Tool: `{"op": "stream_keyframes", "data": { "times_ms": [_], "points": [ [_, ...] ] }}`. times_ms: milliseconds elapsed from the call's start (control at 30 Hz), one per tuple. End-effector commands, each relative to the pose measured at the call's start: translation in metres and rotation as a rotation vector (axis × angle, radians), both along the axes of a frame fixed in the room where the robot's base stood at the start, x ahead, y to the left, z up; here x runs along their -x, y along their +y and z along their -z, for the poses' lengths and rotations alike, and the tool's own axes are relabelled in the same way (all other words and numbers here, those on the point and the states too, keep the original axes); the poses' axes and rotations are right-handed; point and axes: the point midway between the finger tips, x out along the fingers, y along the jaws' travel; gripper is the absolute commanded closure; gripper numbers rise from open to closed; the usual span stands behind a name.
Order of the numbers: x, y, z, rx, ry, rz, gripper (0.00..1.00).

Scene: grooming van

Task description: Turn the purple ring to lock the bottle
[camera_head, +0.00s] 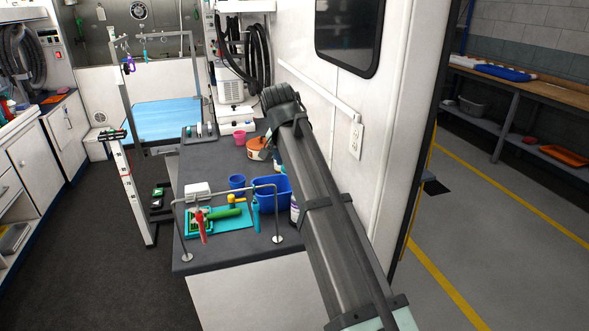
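A pale bottle-like thing (294,212) with a dark purplish part stands on the dark counter (225,258), beside the blue bin. My arm hides most of it. I cannot make out a purple ring on it, or whether it is the task's bottle. My arm reaches up from the lower right across the counter's right side and bends at the top. My gripper does not show; the arm covers the area behind it.
A blue bin (268,187), a blue cup (237,183), a pink cup (240,138), an orange-brown pot (256,150) and a teal mat (240,222) crowd the counter. A metal rail (222,193) with hanging tools spans its front. The white wall (350,105) bounds the right.

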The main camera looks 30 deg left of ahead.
Motion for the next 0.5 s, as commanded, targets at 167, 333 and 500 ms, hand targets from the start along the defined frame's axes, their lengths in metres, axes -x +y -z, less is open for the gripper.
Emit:
{"op": "stream_keyframes", "data": {
  "times_ms": [167, 333, 500],
  "points": [
    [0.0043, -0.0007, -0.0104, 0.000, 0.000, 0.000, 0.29],
    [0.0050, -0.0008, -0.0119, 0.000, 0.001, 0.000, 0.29],
    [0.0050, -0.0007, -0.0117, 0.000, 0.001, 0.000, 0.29]
  ]
}}
